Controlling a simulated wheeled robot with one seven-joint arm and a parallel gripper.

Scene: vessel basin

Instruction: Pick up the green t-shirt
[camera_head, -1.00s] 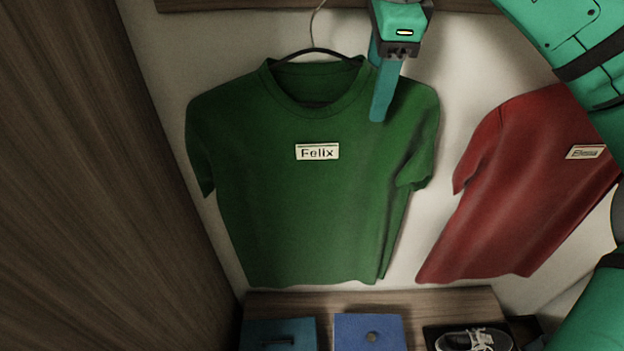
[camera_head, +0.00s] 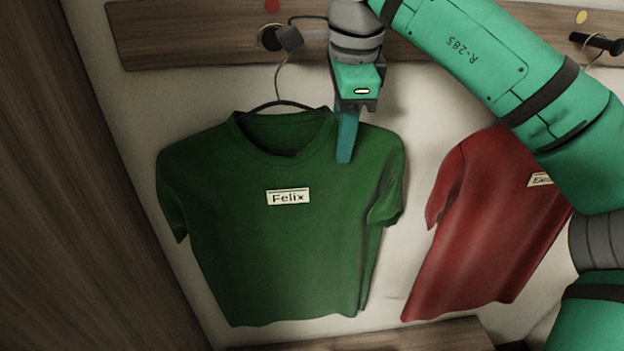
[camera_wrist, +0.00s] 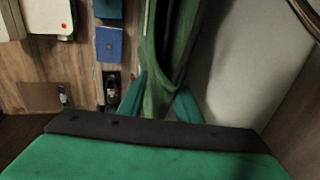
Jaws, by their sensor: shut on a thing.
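The green t-shirt (camera_head: 270,245) hangs from a dark hanger (camera_head: 279,105) below a wall rail and bears a label reading "Felix". My gripper (camera_head: 346,150) is at the shirt's shoulder, just right of the collar in the head view, pointing down. In the wrist view, green cloth (camera_wrist: 157,100) runs between the two teal fingers of my gripper (camera_wrist: 158,100), which are shut on it. The far finger is hidden behind the cloth in the head view.
A red t-shirt (camera_head: 485,225) hangs to the right, partly behind my arm. The wooden rail (camera_head: 190,38) with hooks runs above. A wooden panel (camera_head: 90,200) stands at left. Blue boxes (camera_wrist: 109,45) and shoes (camera_wrist: 111,88) lie below in the wrist view.

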